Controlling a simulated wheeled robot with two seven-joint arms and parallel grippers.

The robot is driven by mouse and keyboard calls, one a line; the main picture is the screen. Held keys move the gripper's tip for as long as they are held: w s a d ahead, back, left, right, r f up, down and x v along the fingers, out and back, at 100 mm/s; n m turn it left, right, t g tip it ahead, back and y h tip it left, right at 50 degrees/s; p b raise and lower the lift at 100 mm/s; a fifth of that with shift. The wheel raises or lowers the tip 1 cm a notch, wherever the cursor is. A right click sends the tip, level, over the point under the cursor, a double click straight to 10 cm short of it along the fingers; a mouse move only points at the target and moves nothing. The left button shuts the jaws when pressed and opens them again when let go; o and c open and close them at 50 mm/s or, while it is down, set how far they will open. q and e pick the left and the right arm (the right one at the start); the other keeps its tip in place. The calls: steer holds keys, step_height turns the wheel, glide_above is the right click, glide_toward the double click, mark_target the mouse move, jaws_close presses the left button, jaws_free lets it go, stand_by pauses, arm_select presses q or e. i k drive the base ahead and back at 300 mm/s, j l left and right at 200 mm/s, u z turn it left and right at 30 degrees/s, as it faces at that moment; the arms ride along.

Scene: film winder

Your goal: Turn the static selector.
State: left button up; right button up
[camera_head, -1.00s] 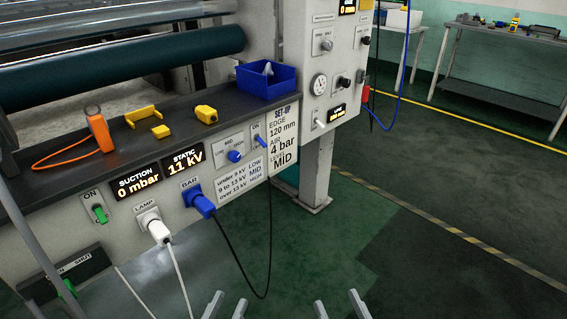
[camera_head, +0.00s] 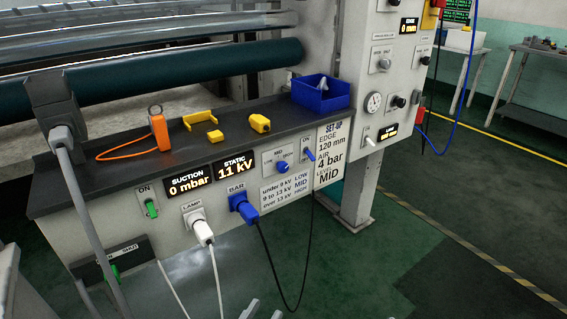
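The static selector is a small blue knob (camera_head: 283,168) on a white plate on the machine's front panel, with small position labels around it, one reading MID. I cannot tell which label it points to. The static display (camera_head: 235,169) reads 11 kV. A card (camera_head: 286,188) below the knob lists under 9 kV LOW, 9 to 13 kV MID, over 13 kV HIGH. My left gripper (camera_head: 264,312) shows only its fingertips at the bottom edge, apart and with nothing visible between them, well below the knob. My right gripper is out of view.
A blue switch (camera_head: 309,155) sits right of the knob. A blue plug (camera_head: 243,207) and white plug (camera_head: 202,230) stick out below, their cables hanging down. A blue bin (camera_head: 321,97) and yellow parts stand on the ledge. A grey upright (camera_head: 85,215) crosses the left side.

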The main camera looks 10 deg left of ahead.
mark_target(282, 167)
steer(key=i+l+u, duration=0.1)
steer(key=l, duration=0.2)
steer(key=i+l, duration=0.25)
steer(key=i+l+u, duration=0.15)
steer(key=l, duration=0.25)
steer(key=i+l, duration=0.15)
steer(key=l, duration=0.2)
steer(key=i+l+u, duration=0.15)
steer(key=l, duration=0.15)
steer(key=i+l, duration=0.1)
steer(key=l, duration=0.25)
steer(key=u, duration=0.05)
